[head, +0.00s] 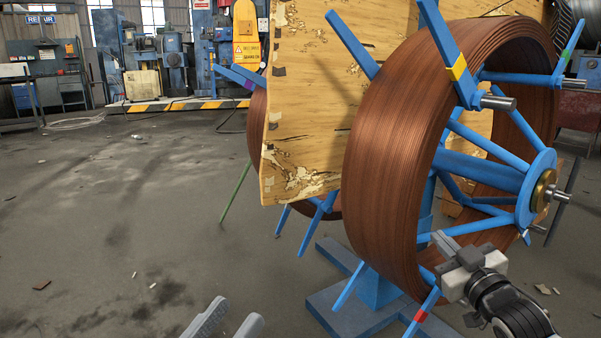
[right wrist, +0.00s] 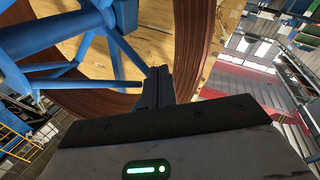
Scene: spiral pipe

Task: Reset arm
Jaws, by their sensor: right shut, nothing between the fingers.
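A large coil of brown spiral pipe (head: 385,190) stands upright around a blue spoked reel (head: 485,170). It also shows in the right wrist view (right wrist: 192,45). My right gripper (head: 438,240) is in front of the coil's lower right part, near the blue spokes. In the right wrist view its fingers (right wrist: 158,74) are together with nothing between them; I cannot tell whether they touch the coil.
A worn wooden panel (head: 310,110) stands behind the coil, with a second coil (head: 257,125) partly hidden behind it. A blue base (head: 340,305) supports the reel. Blue spokes stick out around the coil. The floor (head: 130,210) at left is mostly clear.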

